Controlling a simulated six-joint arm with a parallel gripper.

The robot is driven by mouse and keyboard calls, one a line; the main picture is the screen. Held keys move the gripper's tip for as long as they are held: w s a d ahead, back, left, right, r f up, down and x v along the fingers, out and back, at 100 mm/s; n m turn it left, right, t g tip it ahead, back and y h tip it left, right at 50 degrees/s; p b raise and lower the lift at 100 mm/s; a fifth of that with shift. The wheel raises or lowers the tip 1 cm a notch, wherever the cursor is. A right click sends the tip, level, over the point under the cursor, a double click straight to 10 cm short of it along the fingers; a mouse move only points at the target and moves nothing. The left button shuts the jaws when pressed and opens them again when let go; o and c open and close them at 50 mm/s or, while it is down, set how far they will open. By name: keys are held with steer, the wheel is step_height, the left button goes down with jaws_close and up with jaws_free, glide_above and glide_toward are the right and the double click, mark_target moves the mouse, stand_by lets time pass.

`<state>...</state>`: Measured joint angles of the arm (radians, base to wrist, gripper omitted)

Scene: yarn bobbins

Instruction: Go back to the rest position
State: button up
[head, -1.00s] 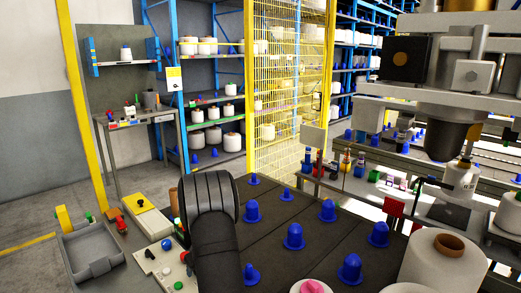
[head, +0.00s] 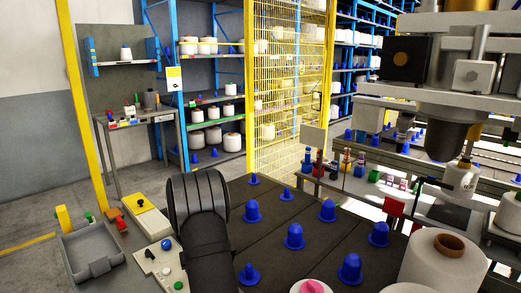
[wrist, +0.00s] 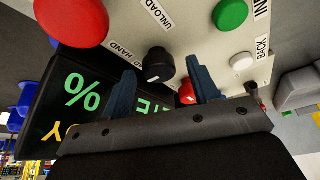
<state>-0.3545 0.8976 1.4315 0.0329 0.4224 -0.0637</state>
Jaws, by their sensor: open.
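In the wrist view my gripper (wrist: 163,72) is open, its two dark blue fingers apart and nothing held between them. A black rotary knob (wrist: 158,64) on the control panel (wrist: 192,40) shows between and beyond the fingertips; I cannot tell the gap. A large red button (wrist: 72,20) is at upper left, a green button (wrist: 230,14) at upper right, and a small red button (wrist: 187,93) beside the right finger. In the head view the panel (head: 152,262) lies left of my dark arm, which hides the gripper there.
Blue bobbin holders (head: 294,237) stand on the dark table (head: 275,215) right of my arm. A big white yarn bobbin (head: 443,262) is at lower right. A grey tray (head: 92,250) and a yellow-topped box (head: 147,217) lie left. A dark display (wrist: 95,95) shows in the wrist view.

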steer(key=shift+v, duration=1.1)
